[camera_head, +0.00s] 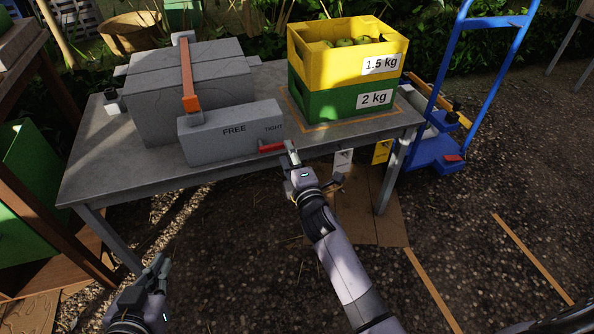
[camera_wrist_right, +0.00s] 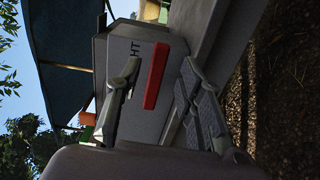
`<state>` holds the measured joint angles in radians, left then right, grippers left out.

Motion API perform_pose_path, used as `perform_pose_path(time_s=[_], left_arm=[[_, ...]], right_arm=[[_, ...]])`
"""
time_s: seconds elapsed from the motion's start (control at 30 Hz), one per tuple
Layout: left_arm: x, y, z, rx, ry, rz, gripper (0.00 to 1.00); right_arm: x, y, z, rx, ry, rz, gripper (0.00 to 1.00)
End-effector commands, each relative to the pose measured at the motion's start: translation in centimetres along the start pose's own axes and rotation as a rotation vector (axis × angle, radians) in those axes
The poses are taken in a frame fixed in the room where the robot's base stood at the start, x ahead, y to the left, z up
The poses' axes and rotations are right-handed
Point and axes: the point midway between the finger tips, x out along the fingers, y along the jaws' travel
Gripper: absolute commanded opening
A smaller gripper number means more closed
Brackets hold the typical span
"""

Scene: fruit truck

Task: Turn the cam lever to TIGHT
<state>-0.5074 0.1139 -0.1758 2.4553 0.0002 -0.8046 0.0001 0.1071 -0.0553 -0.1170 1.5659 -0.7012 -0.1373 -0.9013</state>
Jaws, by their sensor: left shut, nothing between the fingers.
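The cam lever (camera_head: 271,147) is a red bar on the front face of a grey block (camera_head: 205,148) marked FREE and TIGHT. It lies roughly level, below the TIGHT mark. My right gripper (camera_head: 290,152) is at the lever's right end. In the right wrist view the red lever (camera_wrist_right: 155,76) shows between the two spread fingers of my right gripper (camera_wrist_right: 160,92); I cannot tell whether either finger touches it. My left gripper (camera_head: 156,270) is shut and empty, low at the left, away from the table.
An orange strap (camera_head: 186,68) runs over a grey box (camera_head: 212,85) on the grey table (camera_head: 95,165). A yellow crate (camera_head: 310,69) of fruit sits on a green crate (camera_head: 322,105) at the table's right. A blue hand truck (camera_head: 447,75) stands beyond. Open ground lies front right.

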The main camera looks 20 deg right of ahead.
Motion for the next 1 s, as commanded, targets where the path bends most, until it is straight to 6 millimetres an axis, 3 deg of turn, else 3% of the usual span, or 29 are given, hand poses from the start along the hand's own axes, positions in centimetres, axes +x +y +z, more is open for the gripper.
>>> perform_pose_path(time_s=[0.2,0.4,1.0], left_arm=[[0.0,0.0,0.0,0.0,0.0,0.0,0.0],[0.0,0.0,0.0,0.0,0.0,0.0,0.0],[0.0,0.0,0.0,0.0,0.0,0.001,0.0]], right_arm=[[-4.8,-0.1,0.0,0.0,0.0,-0.002,0.35],[-7.1,-0.1,0.0,0.0,0.001,-0.001,0.35],[-7.7,0.0,0.0,0.002,0.0,0.0,0.35]])
